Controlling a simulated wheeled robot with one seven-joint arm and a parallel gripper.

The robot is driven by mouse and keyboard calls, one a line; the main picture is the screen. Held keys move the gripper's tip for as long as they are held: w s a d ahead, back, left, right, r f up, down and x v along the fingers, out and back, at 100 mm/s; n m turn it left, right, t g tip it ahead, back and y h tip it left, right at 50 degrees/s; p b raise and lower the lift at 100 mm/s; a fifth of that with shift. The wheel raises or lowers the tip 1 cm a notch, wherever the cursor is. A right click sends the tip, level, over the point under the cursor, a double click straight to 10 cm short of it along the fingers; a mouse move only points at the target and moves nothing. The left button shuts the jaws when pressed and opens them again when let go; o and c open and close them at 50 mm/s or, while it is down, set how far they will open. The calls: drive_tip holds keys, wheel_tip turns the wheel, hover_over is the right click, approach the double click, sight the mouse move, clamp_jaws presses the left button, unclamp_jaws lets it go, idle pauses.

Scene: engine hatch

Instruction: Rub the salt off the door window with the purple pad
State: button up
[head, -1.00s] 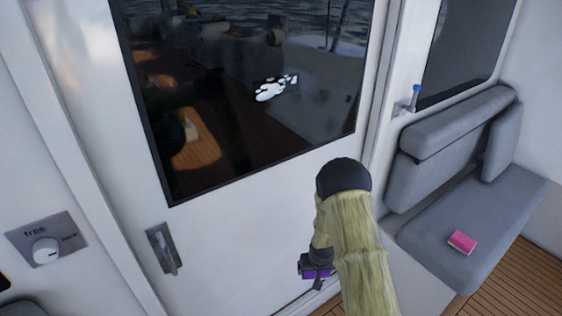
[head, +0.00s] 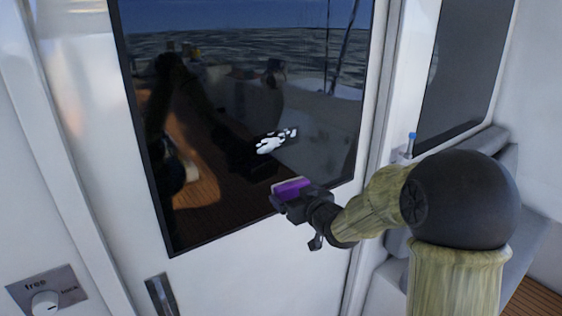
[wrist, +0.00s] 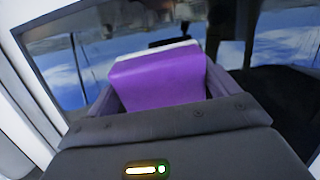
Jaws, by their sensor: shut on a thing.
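The door window (head: 230,60) is a dark pane in the white door, with reflections on it. The salt (head: 277,141) is a white patch of blotches on the lower right part of the pane. My gripper (head: 286,199) is shut on the purple pad (head: 293,187), just below the salt and near the pane's lower edge. In the wrist view the purple pad (wrist: 158,78) sits between the fingers, with a pale layer on its far side, and faces the glass. I cannot tell whether the pad touches the glass. The salt is not visible in the wrist view.
A door handle (head: 161,297) is at the lower left, beside a panel with a knob (head: 45,303) marked "free". A blue-topped lever (head: 411,143) stands right of the door. The grey seat (head: 497,152) is partly hidden behind my arm.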

sight(266, 142)
drive_tip(key=s+a+r+n+t+y, duration=0.1)
drive_tip(key=s+a+r+y, duration=0.2)
drive_tip(key=r, duration=0.9)
drive_tip(key=shift+s+a+n+p, duration=0.3)
drive_tip(key=shift+s+p, duration=0.05)
drive_tip(key=shift+s, duration=0.85)
drive_tip(key=shift+w, duration=0.1)
drive_tip(key=shift+x, duration=2.9)
drive_tip(key=shift+x, duration=1.15)
drive_tip(key=shift+w+d+r+p, duration=0.1)
drive_tip(key=shift+w+d+p, duration=0.3)
drive_tip(key=shift+d, duration=0.25)
drive_tip(key=shift+w+d+p, duration=0.35)
drive_tip(key=shift+w+d, duration=0.05)
drive_tip(key=shift+d, duration=0.35)
drive_tip(key=shift+w, duration=0.1)
